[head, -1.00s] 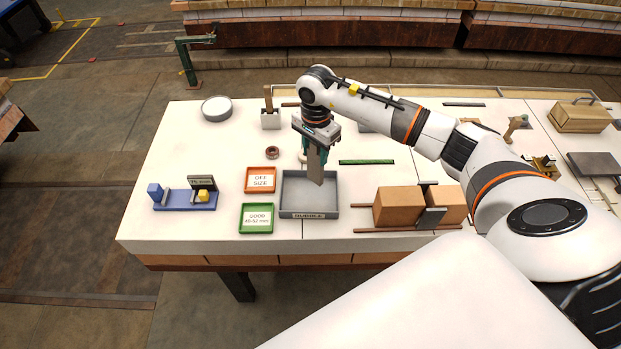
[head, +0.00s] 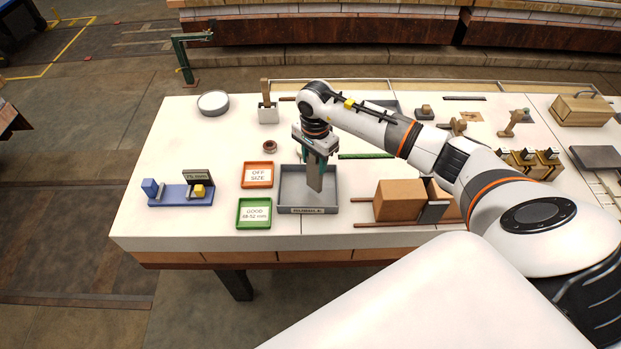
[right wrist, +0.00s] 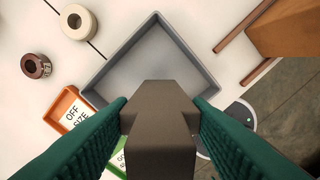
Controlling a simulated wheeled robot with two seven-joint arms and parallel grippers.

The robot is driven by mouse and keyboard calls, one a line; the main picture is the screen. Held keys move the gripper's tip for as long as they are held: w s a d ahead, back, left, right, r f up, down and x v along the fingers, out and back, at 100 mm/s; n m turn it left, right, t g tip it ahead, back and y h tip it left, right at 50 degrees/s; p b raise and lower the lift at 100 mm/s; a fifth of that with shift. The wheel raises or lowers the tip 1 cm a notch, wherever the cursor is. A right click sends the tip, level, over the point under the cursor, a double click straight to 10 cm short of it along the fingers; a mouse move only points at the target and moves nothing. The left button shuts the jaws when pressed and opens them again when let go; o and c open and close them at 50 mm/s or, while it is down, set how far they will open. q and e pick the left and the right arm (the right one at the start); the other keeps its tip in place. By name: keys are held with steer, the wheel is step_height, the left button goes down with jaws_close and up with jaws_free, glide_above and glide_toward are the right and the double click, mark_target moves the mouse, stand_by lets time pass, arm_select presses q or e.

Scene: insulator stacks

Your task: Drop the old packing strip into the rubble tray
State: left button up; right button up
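The rubble tray (head: 286,204) is a grey, shallow, open box with a "RUBBLE" label on its front wall, near the front of the table. It also shows in the right wrist view (right wrist: 160,52), and the part of its floor in sight is bare. My right gripper (head: 318,160) points down over it. The gripper is shut on a flat grey-brown strip, the packing strip (head: 315,178), which hangs down over the tray. In the right wrist view the strip (right wrist: 160,125) sits between the two green fingers. My left gripper is not in view.
The orange "OFF SIZE" tray (head: 258,174) and green "GOOD" tray (head: 254,213) stand left of the rubble tray. Brown blocks (head: 400,200) on rails stand to its right. A brown ring (head: 270,146) and a green strip (head: 366,156) lie behind.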

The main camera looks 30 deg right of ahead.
steer(key=o, duration=0.4)
steer(key=shift+o, duration=0.2)
step_height(320, 180, up, 12)
steer(key=shift+b, duration=1.15)
